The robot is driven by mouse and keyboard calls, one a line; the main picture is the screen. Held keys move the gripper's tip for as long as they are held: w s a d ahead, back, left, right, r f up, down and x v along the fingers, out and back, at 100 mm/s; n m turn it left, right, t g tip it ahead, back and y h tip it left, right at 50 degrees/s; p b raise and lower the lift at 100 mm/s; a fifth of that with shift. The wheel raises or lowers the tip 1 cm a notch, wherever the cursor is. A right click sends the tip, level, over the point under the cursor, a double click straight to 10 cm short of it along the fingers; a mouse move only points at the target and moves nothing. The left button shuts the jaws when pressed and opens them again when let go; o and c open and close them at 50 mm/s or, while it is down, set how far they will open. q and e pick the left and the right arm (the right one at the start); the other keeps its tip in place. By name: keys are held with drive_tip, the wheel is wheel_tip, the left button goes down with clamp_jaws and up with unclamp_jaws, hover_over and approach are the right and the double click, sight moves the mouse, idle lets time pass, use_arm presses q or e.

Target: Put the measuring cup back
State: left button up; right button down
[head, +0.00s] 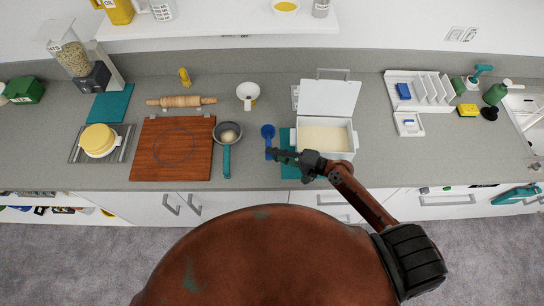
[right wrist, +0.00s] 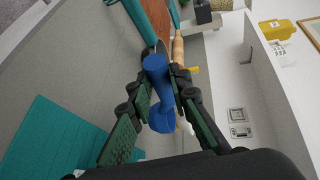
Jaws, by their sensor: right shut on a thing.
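The blue measuring cup (head: 267,131) is at the left side of the white bin (head: 352,136), its round end pointing away from me. My right gripper (head: 272,153) is shut on its handle, reaching in from the right across the front of the bin. In the right wrist view the blue cup (right wrist: 156,66) sits between the two dark green-padded fingers (right wrist: 161,88). The bin's lid (head: 328,97) stands open, and pale powder fills the bin. I cannot tell whether the cup touches the counter. My left gripper is out of view.
A teal mat (head: 286,168) lies beside the bin. A sieve-like pan (head: 227,133) and a wooden board (head: 150,168) are to the left. A white funnel-like cup (head: 248,91) stands behind. A white rack (head: 432,90) is at the right. Bare counter lies right of the bin.

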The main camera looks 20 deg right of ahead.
drive_tip(key=f, duration=0.2)
drive_tip(key=w+f, duration=0.1)
drive_tip(key=shift+a, duration=0.3)
drive_tip(key=shift+f, duration=0.45)
drive_tip(key=shift+f, duration=0.1)
drive_tip(key=c, duration=2.2)
unclamp_jaws()
drive_tip(key=o, duration=0.4)
